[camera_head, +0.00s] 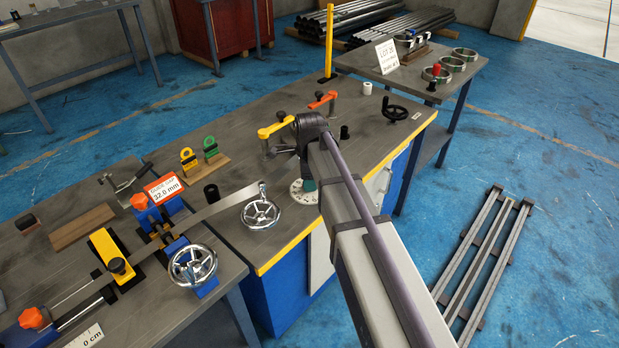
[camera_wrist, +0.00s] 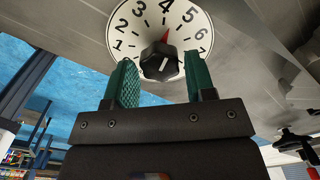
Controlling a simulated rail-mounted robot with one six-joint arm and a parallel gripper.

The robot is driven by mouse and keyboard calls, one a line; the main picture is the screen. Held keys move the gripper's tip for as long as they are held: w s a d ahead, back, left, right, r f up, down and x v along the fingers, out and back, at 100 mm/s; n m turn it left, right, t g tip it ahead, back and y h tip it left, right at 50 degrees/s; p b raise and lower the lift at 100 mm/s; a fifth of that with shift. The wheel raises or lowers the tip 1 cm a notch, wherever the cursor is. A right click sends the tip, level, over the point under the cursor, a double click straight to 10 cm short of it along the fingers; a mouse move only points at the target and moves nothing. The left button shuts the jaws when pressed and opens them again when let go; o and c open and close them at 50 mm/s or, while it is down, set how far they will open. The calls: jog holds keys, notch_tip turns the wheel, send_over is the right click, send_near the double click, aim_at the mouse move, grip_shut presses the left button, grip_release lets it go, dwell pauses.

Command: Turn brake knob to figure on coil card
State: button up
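The brake knob (camera_wrist: 160,63) is black, with a white line on its face and a red pointer above it. It sits on a round white dial (camera_wrist: 146,20) with black figures. The red pointer points up and slightly right; the exact figure is unclear. My gripper (camera_wrist: 162,72) is open, its green fingers on either side of the knob with visible gaps. In the head view the dial (camera_head: 297,194) shows partly beside my wrist, which hides the knob. The white coil card (camera_head: 387,56) stands on the far table, reading LOT 20; its lower line is too small to read surely.
A chrome handwheel (camera_head: 261,214) stands just left of the dial. Yellow (camera_head: 276,128) and red (camera_head: 323,99) handles and a black handwheel (camera_head: 395,112) stand behind. A sign reading 32.0 mm (camera_head: 165,188) is at left. Floor at right is open beside a rack (camera_head: 487,257).

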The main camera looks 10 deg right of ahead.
jog(key=shift+o, duration=0.6)
jog(key=shift+r, duration=0.1)
notch_tip(320, 180, up, 2)
jog(key=shift+r+p, duration=0.1)
jog(key=shift+p, duration=1.05)
jog(key=shift+f, duration=0.2)
